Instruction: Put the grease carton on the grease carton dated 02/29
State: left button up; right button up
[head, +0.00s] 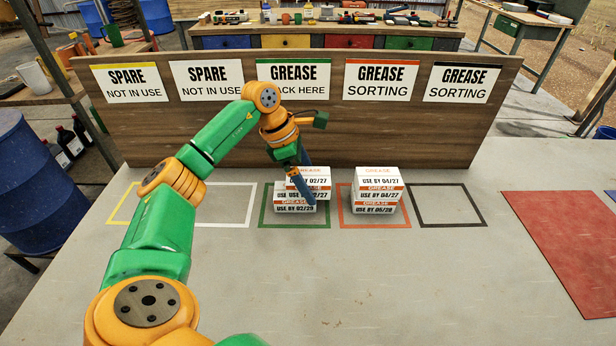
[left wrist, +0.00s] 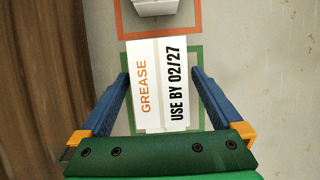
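A white grease carton marked USE BY 02/27 (head: 320,183) is at my left gripper (head: 307,200). One finger covers part of the front, so I cannot tell whether the two cartons touch. My right gripper is not in view.
A stack of cartons (head: 377,196), marked 04/27 and 05/28, stands close by in the orange square. The black square (head: 446,205) and white square (head: 225,205) look empty. A wooden sign board (head: 334,130) rises behind. A red mat (head: 570,245) lies at right.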

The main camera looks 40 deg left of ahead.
pick_arm(q)
jog(key=shift+r, duration=0.15)
jog(key=p+v, duration=0.2)
jog(key=v, duration=1)
